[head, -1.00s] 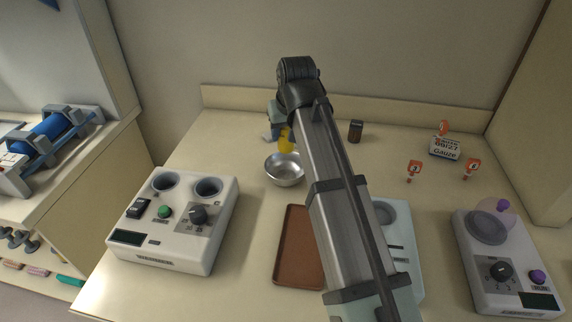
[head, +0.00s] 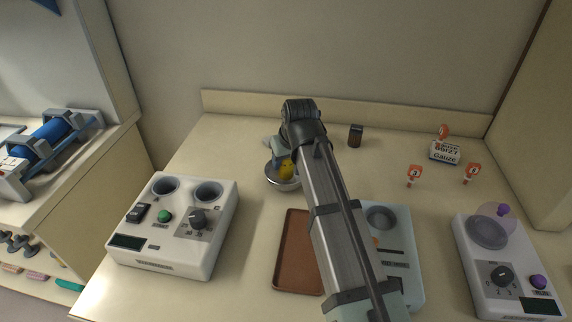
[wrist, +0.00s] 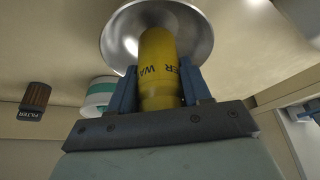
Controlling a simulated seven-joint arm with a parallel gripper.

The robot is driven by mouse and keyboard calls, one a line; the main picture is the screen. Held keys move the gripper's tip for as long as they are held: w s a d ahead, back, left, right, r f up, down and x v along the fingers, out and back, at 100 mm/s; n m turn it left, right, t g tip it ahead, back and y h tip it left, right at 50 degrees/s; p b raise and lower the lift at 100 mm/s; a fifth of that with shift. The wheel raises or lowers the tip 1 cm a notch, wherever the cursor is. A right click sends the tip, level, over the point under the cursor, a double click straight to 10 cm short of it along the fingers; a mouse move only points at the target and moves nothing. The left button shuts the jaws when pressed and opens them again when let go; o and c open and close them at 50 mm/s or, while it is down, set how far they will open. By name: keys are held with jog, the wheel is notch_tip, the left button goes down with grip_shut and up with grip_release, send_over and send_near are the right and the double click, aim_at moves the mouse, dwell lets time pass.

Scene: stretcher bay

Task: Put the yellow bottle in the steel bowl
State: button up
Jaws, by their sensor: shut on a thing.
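The yellow bottle (wrist: 160,65) is between the two blue fingers of my gripper (wrist: 157,85), which is shut on it. In the head view the bottle (head: 286,170) shows over the steel bowl (head: 284,185), within its rim outline. In the wrist view the shiny bowl (wrist: 196,30) lies behind the bottle's far end. I cannot tell whether the bottle touches the bowl. In the head view my gripper (head: 278,158) is partly hidden by my arm.
A brown tray (head: 297,270) lies in front of the bowl. A white device with two wells (head: 165,255) stands to the left. A dark filter jar (head: 355,135) stands behind. Numbered markers, a gauze box (head: 445,152) and another device (head: 500,275) are at the right.

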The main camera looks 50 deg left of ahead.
jog(key=shift+f, duration=0.95)
jog(key=shift+f, duration=0.1)
jog(key=o, duration=1.2)
jog(key=v, duration=1.2)
jog(key=shift+d, duration=0.1)
